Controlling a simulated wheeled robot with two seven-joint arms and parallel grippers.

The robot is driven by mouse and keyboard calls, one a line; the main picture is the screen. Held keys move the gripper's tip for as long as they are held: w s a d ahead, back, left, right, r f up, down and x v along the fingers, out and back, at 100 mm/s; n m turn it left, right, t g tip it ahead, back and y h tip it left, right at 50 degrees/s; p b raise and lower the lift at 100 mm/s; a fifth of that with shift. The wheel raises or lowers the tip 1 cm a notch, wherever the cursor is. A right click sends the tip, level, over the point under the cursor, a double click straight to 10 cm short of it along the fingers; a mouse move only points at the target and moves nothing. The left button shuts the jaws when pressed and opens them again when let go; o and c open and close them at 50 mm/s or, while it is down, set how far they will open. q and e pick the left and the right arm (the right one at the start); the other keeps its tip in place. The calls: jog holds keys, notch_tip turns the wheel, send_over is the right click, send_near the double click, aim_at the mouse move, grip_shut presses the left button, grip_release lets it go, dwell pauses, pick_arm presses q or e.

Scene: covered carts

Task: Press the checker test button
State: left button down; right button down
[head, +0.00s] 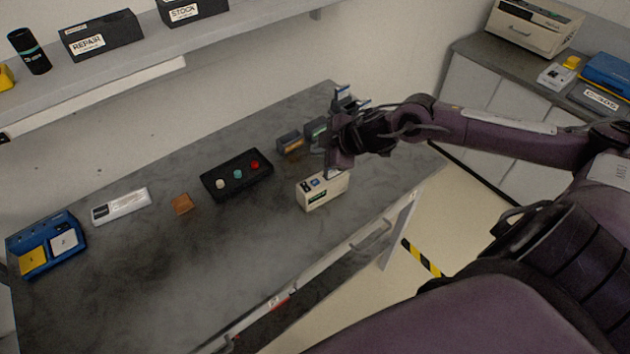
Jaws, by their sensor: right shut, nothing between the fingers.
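The checker, a small cream box (321,191), stands near the front right edge of the grey bench. The gripper and wrist partly hide the checker's rear. My left gripper is out of view.
A black box with white, teal and red buttons (237,175) lies left of the checker. Small dark bins (291,143) stand behind it. The bench's front middle is clear.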

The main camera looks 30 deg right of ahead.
jog(key=b, duration=0.8)
send_over(319, 185)
notch_tip(319, 185, down, 8)
jog(key=shift+f, duration=0.4)
dwell(1.3)
jog(key=shift+f, duration=0.4)
jog(key=shift+f+b, duration=0.3)
jog(key=shift+f, duration=0.1)
dwell(0.7)
jog(key=shift+r+p, duration=0.8)
jog(key=shift+p, duration=0.15)
